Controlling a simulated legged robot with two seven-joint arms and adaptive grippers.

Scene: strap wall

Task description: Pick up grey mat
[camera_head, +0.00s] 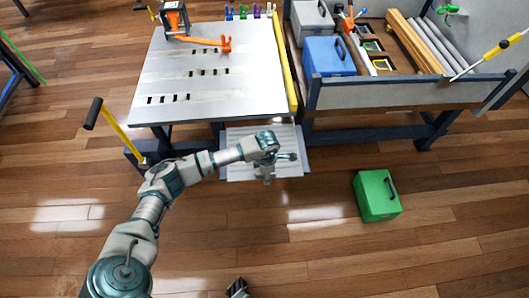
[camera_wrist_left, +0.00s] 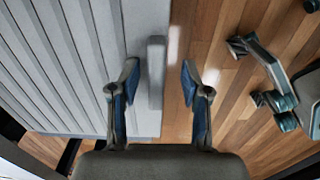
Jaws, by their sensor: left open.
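A light grey ribbed panel, which looks like the grey mat (camera_head: 238,172), lies low under the front of the worktable. It also fills the left of the left wrist view (camera_wrist_left: 60,70). A short grey bar (camera_wrist_left: 156,72) stands at its right edge, like a handle. My left gripper (camera_head: 267,178) is above the panel's right part. In the wrist view its fingers (camera_wrist_left: 158,82) are open, one on each side of the bar, with gaps. Whether they reach down to its height is unclear. A small part of what may be my right gripper (camera_head: 237,289) shows at the bottom edge.
The worktable (camera_head: 215,85) with slots, an orange tool (camera_head: 226,43) and a yellow edge strip (camera_head: 287,70) stands above the panel. A bin bench (camera_head: 400,95) with a blue box (camera_head: 328,57) is at right. A green case (camera_head: 377,196) sits on open wooden floor.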

